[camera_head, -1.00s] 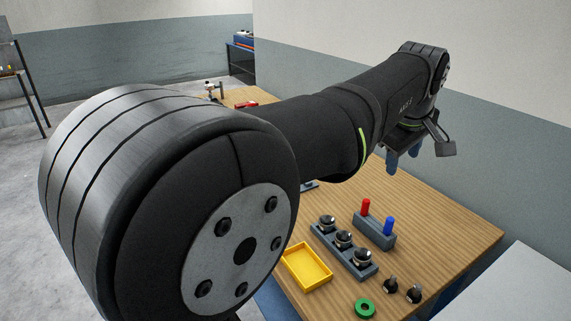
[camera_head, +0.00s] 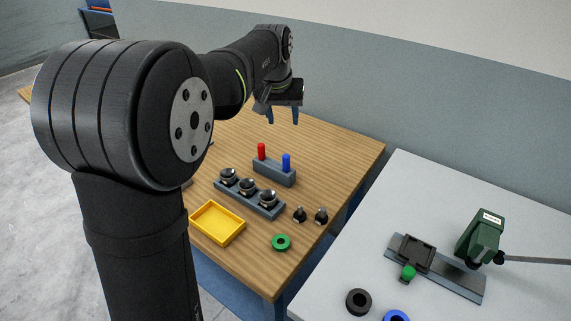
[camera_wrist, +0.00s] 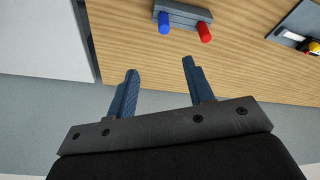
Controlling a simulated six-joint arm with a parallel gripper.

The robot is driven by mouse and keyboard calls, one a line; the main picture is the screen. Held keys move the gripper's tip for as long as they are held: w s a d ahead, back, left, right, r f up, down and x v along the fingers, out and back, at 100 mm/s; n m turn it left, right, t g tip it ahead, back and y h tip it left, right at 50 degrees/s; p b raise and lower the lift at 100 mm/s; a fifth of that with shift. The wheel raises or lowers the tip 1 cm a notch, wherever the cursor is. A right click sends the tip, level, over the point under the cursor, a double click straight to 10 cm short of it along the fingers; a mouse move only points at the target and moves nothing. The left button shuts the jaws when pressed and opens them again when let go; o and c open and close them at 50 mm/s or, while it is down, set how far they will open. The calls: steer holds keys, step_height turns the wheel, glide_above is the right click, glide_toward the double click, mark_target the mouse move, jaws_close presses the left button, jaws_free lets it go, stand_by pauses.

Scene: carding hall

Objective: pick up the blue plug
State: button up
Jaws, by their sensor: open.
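The blue plug (camera_head: 286,162) stands upright in the right end of a grey block (camera_head: 274,175) on the wooden table, with a red plug (camera_head: 262,151) in the block's left end. In the wrist view the blue plug (camera_wrist: 164,24) and red plug (camera_wrist: 204,32) show at the top, beyond my fingertips. My gripper (camera_head: 283,117) is open and empty, above the table on the far side of the block. In the wrist view its two blue fingers (camera_wrist: 159,66) are spread wide, and nothing is between them.
Near the block are a grey holder (camera_head: 249,205) with several dark-and-silver knobs, a yellow tray (camera_head: 217,222), a green ring (camera_head: 282,243) and two small black pieces (camera_head: 310,216). A light table (camera_head: 348,214) at right bears a green device (camera_head: 480,237) and rings.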

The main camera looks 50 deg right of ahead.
step_height(320, 180, down, 3)
steer(key=w+d+m, duration=0.1)
steer(key=m, duration=0.2)
glide_toward(286, 156)
steer(key=x, duration=0.6)
steer(key=shift+s+d+f, duration=0.15)
steer(key=shift+d+f, duration=0.15)
steer(key=shift+f, duration=0.05)
steer(key=shift+a+x, duration=0.2)
steer(key=shift+x, duration=2.55)
jaws_close()
